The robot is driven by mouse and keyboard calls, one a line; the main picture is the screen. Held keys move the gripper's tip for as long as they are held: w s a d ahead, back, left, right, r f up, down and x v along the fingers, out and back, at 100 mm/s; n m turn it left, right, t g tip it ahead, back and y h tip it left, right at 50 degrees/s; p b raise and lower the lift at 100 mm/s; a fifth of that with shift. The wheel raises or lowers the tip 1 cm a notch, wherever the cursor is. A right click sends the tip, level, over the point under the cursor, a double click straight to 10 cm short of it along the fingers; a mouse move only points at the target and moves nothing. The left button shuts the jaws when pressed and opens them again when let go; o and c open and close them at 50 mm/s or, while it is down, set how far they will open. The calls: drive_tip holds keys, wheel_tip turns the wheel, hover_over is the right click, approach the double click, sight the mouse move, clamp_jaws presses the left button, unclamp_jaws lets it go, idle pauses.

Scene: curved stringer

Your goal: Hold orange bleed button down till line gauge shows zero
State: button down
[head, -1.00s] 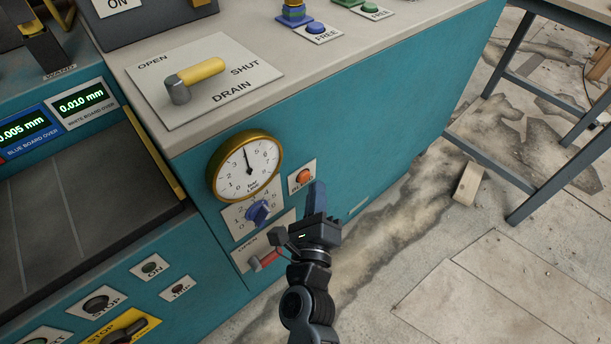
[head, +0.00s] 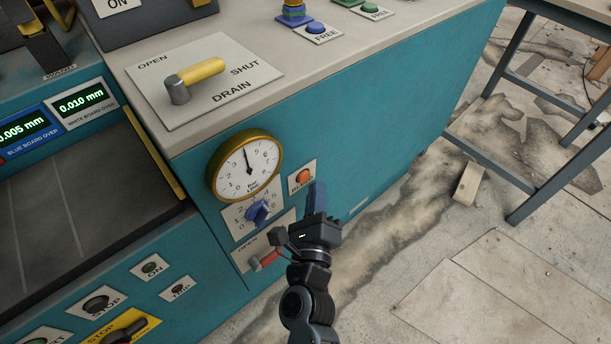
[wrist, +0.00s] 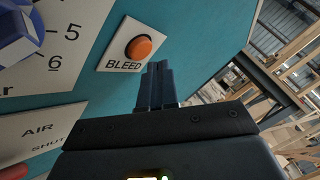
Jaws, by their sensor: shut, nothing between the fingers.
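The orange bleed button (head: 303,177) sits on a white plate marked BLEED on the teal front panel. It also shows in the wrist view (wrist: 139,47), uncovered. My gripper (head: 318,188) is shut and empty, its blue fingers just right of and below the button. In the wrist view the fingertips (wrist: 158,66) are near the plate's lower right edge; I cannot tell how far they are from the panel. The round brass-rimmed line gauge (head: 245,167) is left of the button. Its needle points almost straight up, at about 3, not at zero.
A blue knob (head: 258,212) on a numbered plate is below the gauge. A red-handled air lever (head: 265,260) is lower, close to my wrist. A yellow drain handle (head: 198,75) stands on top. Open floor (head: 480,285) lies to the right.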

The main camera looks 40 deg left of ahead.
drive_tip(key=shift+a, duration=0.4)
drive_tip(key=shift+a, duration=0.45)
idle(2.1)
drive_tip(key=shift+d, duration=0.85)
drive_tip(key=shift+s+d+b, duration=0.2)
drive_tip(key=shift+d+b, duration=0.25)
drive_tip(key=shift+d, duration=2.05)
drive_tip(key=shift+d, duration=0.1)
